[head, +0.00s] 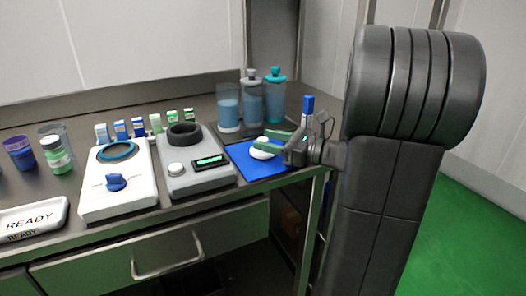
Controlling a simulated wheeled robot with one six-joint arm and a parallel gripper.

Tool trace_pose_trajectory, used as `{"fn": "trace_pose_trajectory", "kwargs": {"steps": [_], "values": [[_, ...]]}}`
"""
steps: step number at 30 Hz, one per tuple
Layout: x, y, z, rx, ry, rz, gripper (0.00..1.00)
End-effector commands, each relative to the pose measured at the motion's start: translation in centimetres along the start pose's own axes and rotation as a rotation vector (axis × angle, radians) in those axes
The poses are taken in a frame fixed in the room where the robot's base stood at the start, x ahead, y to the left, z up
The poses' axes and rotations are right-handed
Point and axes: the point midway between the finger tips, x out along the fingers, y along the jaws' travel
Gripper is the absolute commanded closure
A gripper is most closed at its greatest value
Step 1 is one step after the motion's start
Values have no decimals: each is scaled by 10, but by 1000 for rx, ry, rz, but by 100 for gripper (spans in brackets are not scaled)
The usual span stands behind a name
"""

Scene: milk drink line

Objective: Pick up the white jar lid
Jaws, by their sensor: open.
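The white jar lid (261,154) is a small round white piece on the blue mat (256,172), near the counter's right end. My gripper (268,142) reaches in from the right, its green fingers pointing left. The fingers are open and appear at or just above the lid, overlapping its upper part in the picture. I cannot tell whether they touch it. Part of the lid is hidden by the fingers.
Left of the mat stand a grey device (197,177) with a dark ring and a white device (117,187) with a blue knob. Behind are a blue-filled cup (228,108) and two capped bottles (274,97). Small cartons (139,128) line the back. A READY sign (32,219) lies front left.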

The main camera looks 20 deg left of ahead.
Motion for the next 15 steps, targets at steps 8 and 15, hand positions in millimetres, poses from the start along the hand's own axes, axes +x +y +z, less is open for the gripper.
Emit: {"fn": "trace_pose_trajectory", "kwargs": {"steps": [8,15], "values": [[36,1,-1,-2,-1,3,49],[40,0,0,-1,0,0,49]]}}
